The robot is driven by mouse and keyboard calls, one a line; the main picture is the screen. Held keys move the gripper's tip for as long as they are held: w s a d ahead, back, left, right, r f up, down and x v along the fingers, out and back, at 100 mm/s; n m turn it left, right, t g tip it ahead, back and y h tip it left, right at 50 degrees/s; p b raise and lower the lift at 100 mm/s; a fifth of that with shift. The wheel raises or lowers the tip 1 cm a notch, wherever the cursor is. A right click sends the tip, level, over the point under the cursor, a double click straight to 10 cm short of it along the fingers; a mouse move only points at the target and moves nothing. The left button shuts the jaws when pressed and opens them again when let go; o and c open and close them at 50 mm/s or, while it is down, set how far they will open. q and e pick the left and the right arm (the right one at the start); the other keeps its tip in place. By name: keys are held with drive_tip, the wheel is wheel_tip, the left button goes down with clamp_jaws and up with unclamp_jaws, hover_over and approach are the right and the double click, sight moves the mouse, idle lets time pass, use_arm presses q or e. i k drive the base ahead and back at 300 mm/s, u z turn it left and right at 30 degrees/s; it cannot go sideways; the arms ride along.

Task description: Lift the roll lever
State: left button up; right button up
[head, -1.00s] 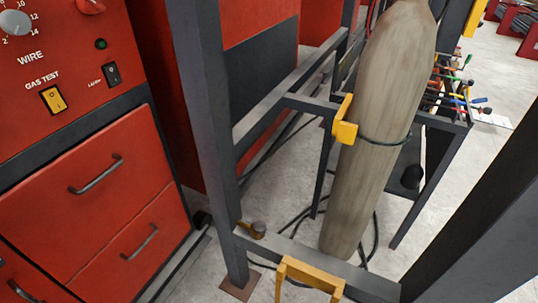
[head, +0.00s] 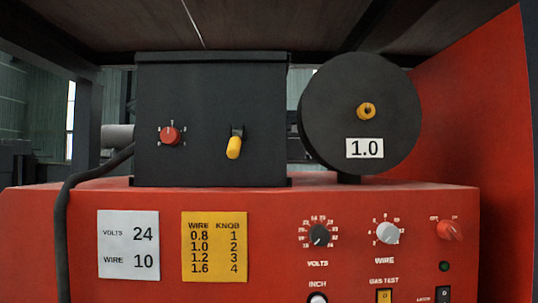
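In the head view, a small lever with a yellow grip (head: 234,147) sits on the front of a black box (head: 212,85). The grip hangs downward from a dark mount. This looks like the roll lever, though it bears no label. Left of it on the same box is a red knob (head: 170,135) with small marks around it. Neither of my grippers is in view.
The box and a black wire spool (head: 335,95) marked 1.0 stand on a red machine (head: 350,205) with dials and switches. A black cable (head: 66,225) runs down at left. A dark shelf (head: 230,25) overhangs the top.

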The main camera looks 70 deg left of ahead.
sight(233, 150)
drive_tip(key=u, duration=1.4)
drive_tip(key=k, duration=0.85)
drive_tip(key=z, duration=0.25)
